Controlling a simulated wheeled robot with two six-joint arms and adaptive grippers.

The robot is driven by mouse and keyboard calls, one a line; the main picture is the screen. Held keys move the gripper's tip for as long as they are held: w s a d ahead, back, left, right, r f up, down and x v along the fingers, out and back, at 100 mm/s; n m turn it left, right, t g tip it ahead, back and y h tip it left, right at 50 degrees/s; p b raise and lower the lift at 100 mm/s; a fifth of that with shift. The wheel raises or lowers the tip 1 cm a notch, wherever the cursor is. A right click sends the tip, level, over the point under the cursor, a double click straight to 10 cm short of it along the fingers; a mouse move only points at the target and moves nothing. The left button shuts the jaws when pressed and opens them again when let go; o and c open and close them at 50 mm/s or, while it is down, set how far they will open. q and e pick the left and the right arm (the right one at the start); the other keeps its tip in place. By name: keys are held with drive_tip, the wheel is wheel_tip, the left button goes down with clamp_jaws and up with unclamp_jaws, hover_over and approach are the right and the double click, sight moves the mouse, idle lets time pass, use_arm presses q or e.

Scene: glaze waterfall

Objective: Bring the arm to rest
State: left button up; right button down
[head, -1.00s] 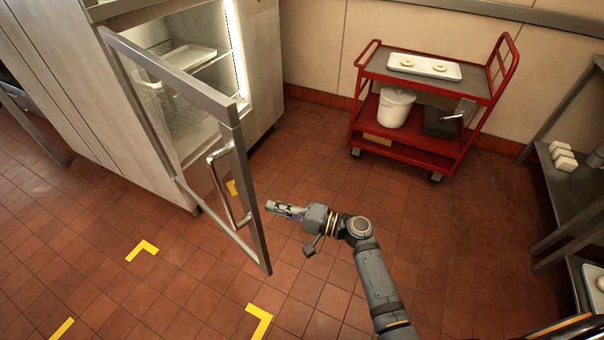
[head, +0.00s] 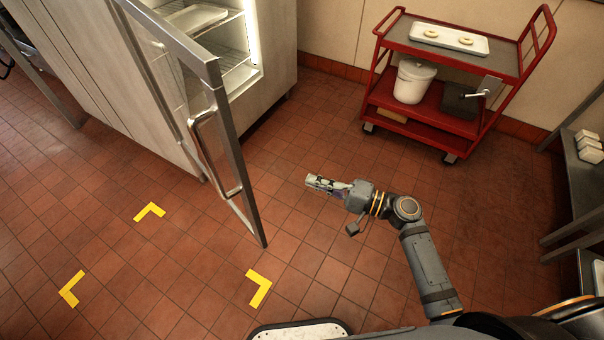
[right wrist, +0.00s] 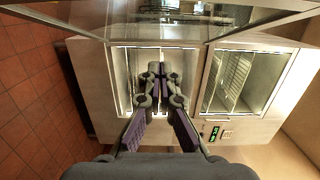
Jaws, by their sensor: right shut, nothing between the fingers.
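My right arm reaches out over the tiled floor in the head view. Its gripper (head: 310,182) is shut and empty, pointing left toward the open glass door (head: 222,150) of the cabinet. A gap of floor shows between the fingertips and the door's handle (head: 205,150). In the right wrist view the closed fingers (right wrist: 153,72) point toward the cabinet (right wrist: 90,75), with the glass door across the top of the picture. My left gripper is not in view.
A red cart (head: 430,119) at the back carries a tray (head: 440,30) with two rings, a white bucket (head: 413,82) and a dark container. Grey shelving (head: 585,170) stands at the right. Yellow corner marks (head: 259,288) lie on the open floor.

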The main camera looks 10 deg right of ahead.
drive_tip(key=s+d+f+m+g+h+p, duration=0.1)
drive_tip(key=s+d+f+h+p, duration=0.2)
drive_tip(key=f, duration=0.6)
drive_tip(key=d+f+h, duration=0.3)
drive_tip(key=d+f, duration=0.1)
drive_tip(key=f, duration=0.4)
drive_tip(key=s+d+f+m+g+h+p, duration=0.15)
drive_tip(key=d+f+h, duration=0.25)
drive_tip(key=f, duration=0.5)
drive_tip(key=s+d+f+n+g+h+p, duration=0.25)
drive_tip(key=s+d+f, duration=0.35)
drive_tip(key=s+f, duration=0.45)
use_arm(q)
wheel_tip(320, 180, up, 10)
drive_tip(key=p, duration=0.3)
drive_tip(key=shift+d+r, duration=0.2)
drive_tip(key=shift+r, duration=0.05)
use_arm(e)
drive_tip(key=s+d+f+n+g+h, duration=0.1)
drive_tip(key=s+f+n+h, duration=0.1)
drive_tip(key=s, duration=0.8)
drive_tip(key=s+d+f+n+g+h, duration=0.1)
drive_tip(key=s+d+f+n+h, duration=0.1)
drive_tip(key=s, duration=0.9)
drive_tip(key=shift+s+f+n+g, duration=0.2)
drive_tip(key=shift+f+n+g, duration=0.3)
drive_tip(key=shift+n, duration=0.6)
